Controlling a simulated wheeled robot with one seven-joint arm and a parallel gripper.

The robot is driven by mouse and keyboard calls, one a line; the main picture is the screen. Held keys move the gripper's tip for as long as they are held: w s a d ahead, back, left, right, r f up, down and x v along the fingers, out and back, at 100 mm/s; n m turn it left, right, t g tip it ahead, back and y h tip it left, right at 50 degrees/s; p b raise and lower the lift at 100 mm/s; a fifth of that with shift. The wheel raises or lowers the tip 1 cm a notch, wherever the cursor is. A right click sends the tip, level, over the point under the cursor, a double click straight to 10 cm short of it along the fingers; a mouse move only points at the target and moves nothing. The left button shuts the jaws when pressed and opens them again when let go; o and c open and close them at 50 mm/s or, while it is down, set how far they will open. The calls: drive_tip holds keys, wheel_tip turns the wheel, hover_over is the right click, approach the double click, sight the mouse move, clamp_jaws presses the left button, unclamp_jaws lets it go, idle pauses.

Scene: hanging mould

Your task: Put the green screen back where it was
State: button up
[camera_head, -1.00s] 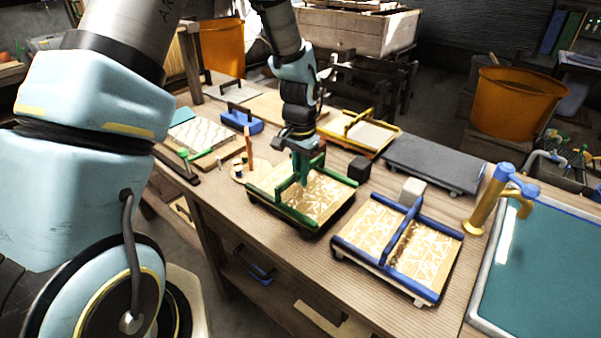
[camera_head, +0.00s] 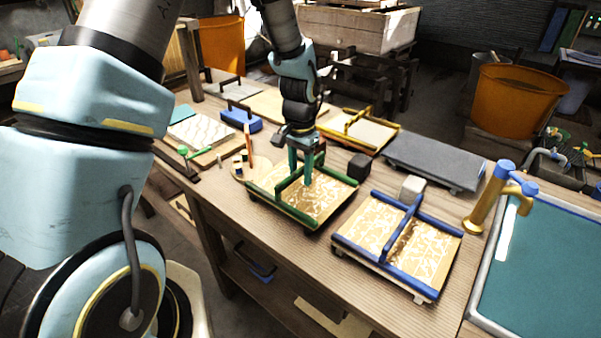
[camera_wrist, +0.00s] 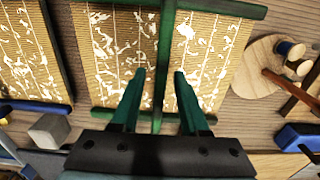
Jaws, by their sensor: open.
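The green screen (camera_head: 318,198) is a patterned mould with a green frame and a raised green bar. It lies on a dark-edged base on the wooden bench. In the wrist view the green screen (camera_wrist: 216,52) fills the upper middle, its green bar running down the picture. My gripper (camera_head: 308,180) is over the screen, fingers pointing down. In the wrist view my gripper (camera_wrist: 162,76) is open, with one green finger on each side of the bar and visible gaps between.
A blue-framed screen (camera_head: 372,225) lies to the right on the bench. A dark block (camera_head: 360,167) and a pale block (camera_head: 412,189) stand behind. A yellow-framed screen (camera_head: 382,136) lies farther back. A round wooden board (camera_wrist: 256,82) with small items lies beside the green screen.

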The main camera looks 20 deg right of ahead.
sight(301, 168)
wheel_tip(301, 168, up, 12)
drive_tip(key=b, duration=0.3)
drive_tip(key=s+a+n, duration=0.2)
drive_tip(key=a+n, duration=0.3)
drive_tip(key=a, duration=1)
drive_tip(key=s+a+f+n+t, duration=0.1)
drive_tip(key=a+n, duration=0.5)
drive_tip(key=a, duration=0.9)
drive_tip(key=shift+s+f+t, duration=0.3)
drive_tip(key=shift+s, duration=0.15)
